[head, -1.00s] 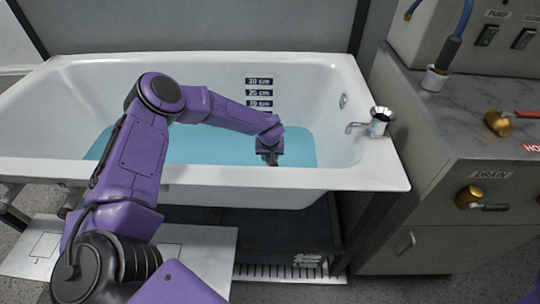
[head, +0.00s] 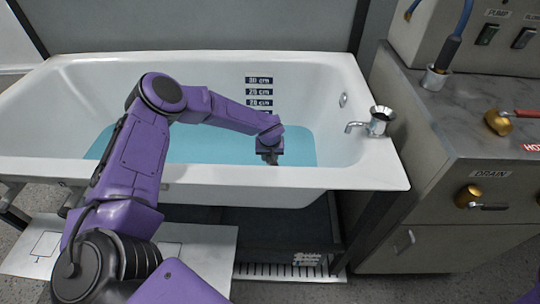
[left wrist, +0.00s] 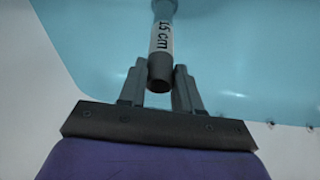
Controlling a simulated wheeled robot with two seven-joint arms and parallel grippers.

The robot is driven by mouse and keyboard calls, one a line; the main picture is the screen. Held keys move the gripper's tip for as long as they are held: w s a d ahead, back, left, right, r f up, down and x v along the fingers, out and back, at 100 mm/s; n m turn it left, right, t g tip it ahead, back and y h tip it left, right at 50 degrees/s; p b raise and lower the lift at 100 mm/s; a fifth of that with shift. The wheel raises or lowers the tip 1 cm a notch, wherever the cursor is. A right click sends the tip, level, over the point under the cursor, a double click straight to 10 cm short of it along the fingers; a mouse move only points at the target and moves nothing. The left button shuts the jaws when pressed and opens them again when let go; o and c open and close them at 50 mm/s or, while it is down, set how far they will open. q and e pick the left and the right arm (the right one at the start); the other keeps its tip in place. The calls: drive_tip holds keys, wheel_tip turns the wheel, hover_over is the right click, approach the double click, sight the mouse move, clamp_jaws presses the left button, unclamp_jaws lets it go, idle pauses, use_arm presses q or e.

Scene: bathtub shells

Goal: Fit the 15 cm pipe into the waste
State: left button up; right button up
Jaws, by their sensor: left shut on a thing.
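My left gripper (head: 269,158) reaches over the tub's near rim and points down inside the tub, low over the blue water. In the left wrist view its fingers (left wrist: 160,90) are shut on a grey pipe with a white label reading 15 cm (left wrist: 161,40). The pipe's near end is dark and shows between the fingers; it runs away from the gripper over the blue water, and its far end is at the picture's top edge. In the head view the pipe is hard to make out. The waste is not visible. My right gripper is not in view.
The white bathtub (head: 330,178) holds blue water (head: 210,145). Depth marks (head: 258,92) are on its far wall. A chrome tap (head: 376,124) is on the right rim. A grey cabinet (head: 425,235) with a drain valve (head: 470,197) stands at right.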

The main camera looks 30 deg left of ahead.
use_arm(q)
drive_tip(key=shift+f+b, duration=1.4)
drive_tip(key=shift+f, duration=0.75)
drive_tip(key=o, duration=1.1)
drive_tip(key=p+v, duration=0.2)
drive_tip(key=v, duration=0.8)
drive_tip(key=shift+s+d+r, duration=0.1)
drive_tip(key=shift+s+r, duration=0.05)
drive_tip(key=shift+r, duration=0.05)
